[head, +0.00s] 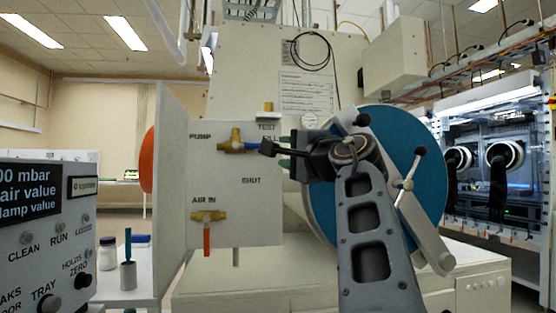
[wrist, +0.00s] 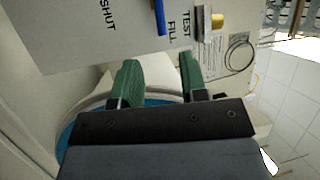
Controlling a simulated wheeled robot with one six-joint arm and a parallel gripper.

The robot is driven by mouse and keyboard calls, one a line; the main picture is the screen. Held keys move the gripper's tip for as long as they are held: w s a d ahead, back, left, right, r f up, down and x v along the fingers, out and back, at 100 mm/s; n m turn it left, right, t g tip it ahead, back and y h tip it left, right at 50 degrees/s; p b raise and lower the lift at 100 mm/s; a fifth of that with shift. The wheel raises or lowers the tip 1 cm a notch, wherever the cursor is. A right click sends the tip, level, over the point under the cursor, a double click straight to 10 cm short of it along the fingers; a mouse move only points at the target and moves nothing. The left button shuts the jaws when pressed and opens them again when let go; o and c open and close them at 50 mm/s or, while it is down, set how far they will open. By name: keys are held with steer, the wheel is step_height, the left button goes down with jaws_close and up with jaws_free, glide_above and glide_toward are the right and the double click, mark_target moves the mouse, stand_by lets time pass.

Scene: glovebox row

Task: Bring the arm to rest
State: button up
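My arm (head: 368,225) rises in front of the blue round door in the head view, bent at the top so that its end points left. My gripper (head: 284,151) is beside the white valve panel (head: 235,180), close to its right edge in the picture. In the wrist view my gripper (wrist: 159,68) has its two green fingers apart with nothing between them. It is open and empty. I cannot tell how far the fingertips are from the panel.
The blue round door (head: 418,165) with its handle bar (head: 407,184) is behind my arm. Brass valves (head: 236,141) sit on the panel. A control box (head: 45,235) is at the near left, beside small bottles (head: 107,253). A lit glovebox (head: 490,150) stands at right.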

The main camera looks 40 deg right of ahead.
steer(key=w+r+m+t+h+p, duration=0.3)
steer(key=r+m+p, duration=0.5)
steer(key=m+p, duration=0.95)
steer(key=a+f+m+g+h+p, duration=0.1)
steer(key=a+f+m+g+p, duration=0.4)
steer(key=f+m, duration=0.7)
steer(key=a+f+m+g+p, duration=0.3)
steer(key=f+m+g+p, duration=0.4)
steer(key=m, duration=1)
steer(key=s+a+f+m+g+y+p, duration=0.4)
steer(key=s+a+f+m+g+p, duration=0.2)
steer(key=s+a, duration=0.4)
step_height(320, 180, down, 3)
steer(key=shift+s+r+m+g+y, duration=0.15)
steer(key=shift+s+m+g+y, duration=0.25)
steer(key=shift+s+m+g, duration=0.5)
steer(key=shift+s+d, duration=0.1)
steer(key=shift+d, duration=0.05)
